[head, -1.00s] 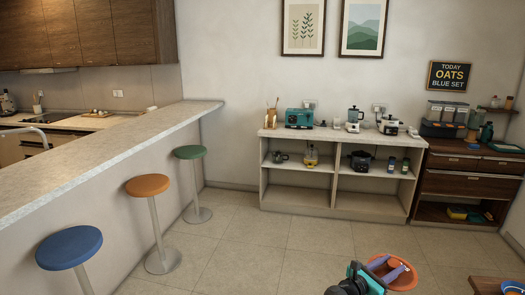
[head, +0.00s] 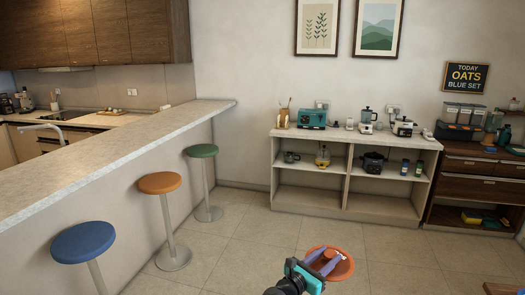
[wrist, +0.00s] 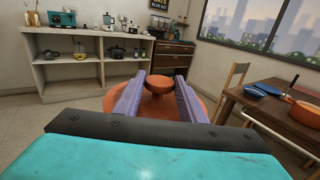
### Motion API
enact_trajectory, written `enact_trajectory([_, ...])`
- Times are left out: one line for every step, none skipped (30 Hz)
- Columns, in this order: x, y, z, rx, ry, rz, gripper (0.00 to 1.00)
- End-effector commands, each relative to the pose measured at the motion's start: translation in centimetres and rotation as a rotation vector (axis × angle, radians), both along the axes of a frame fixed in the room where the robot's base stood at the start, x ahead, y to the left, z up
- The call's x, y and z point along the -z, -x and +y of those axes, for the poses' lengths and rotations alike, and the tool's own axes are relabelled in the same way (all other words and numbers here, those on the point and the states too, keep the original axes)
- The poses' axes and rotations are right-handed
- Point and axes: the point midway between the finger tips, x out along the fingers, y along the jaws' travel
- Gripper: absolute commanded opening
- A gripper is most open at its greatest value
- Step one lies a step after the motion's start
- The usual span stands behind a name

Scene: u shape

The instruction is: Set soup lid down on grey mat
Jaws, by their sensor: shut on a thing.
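The orange soup lid (head: 345,269) is a round disc with a knob on top. My gripper (head: 324,260) is shut on the lid's knob and holds it above the floor, in front of the shelf unit. In the wrist view the purple fingers of my gripper (wrist: 158,83) sit on both sides of the knob, and the lid (wrist: 154,110) spreads out below them. The fingers and the teal gripper body hide part of the lid. I cannot make out a grey mat in either view.
A cream shelf unit (head: 350,182) with appliances stands ahead, beside a dark wooden cabinet (head: 474,185). A long counter (head: 120,143) with several stools is at left. A wooden table (wrist: 262,110) with an orange pot (wrist: 299,111) is at right. Middle floor is clear.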

Motion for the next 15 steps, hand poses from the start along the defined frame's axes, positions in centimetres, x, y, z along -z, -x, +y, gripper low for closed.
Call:
enact_trajectory([-0.2, 0.1, 1.3, -0.013, 0.001, -0.001, 0.09])
enact_trajectory([-0.2, 0.1, 2.0, -0.018, 0.001, -0.001, 0.09])
enact_trajectory([-0.3, 0.2, 2.7, -0.024, 0.001, -0.001, 0.09])
enact_trajectory([-0.3, 0.3, 3.3, -0.028, 0.000, 0.000, 0.09])
enact_trajectory([-0.3, 0.4, 3.9, -0.032, 0.000, 0.000, 0.09])
enact_trajectory([-0.4, 0.5, 4.5, -0.035, 0.000, 0.000, 0.09])
enact_trajectory([-0.5, 0.7, 4.9, -0.036, 0.000, 0.000, 0.09])
enact_trajectory([-0.5, 0.8, 5.3, -0.036, 0.000, 0.000, 0.09])
enact_trajectory([-0.6, 1.0, 5.7, -0.035, 0.000, 0.000, 0.09])
enact_trajectory([-0.6, 1.2, 6.0, -0.029, 0.001, -0.001, 0.09])
enact_trajectory([-0.6, 1.5, 5.8, -0.015, 0.001, -0.001, 0.09])
enact_trajectory([-0.6, 1.8, 5.3, 0.005, 0.000, 0.000, 0.09])
enact_trajectory([-0.5, 2.0, 5.1, 0.018, 0.000, 0.000, 0.09])
enact_trajectory([-0.5, 2.2, 4.9, 0.028, 0.000, 0.000, 0.09])
enact_trajectory([-0.4, 2.4, 4.7, 0.041, 0.000, 0.000, 0.09])
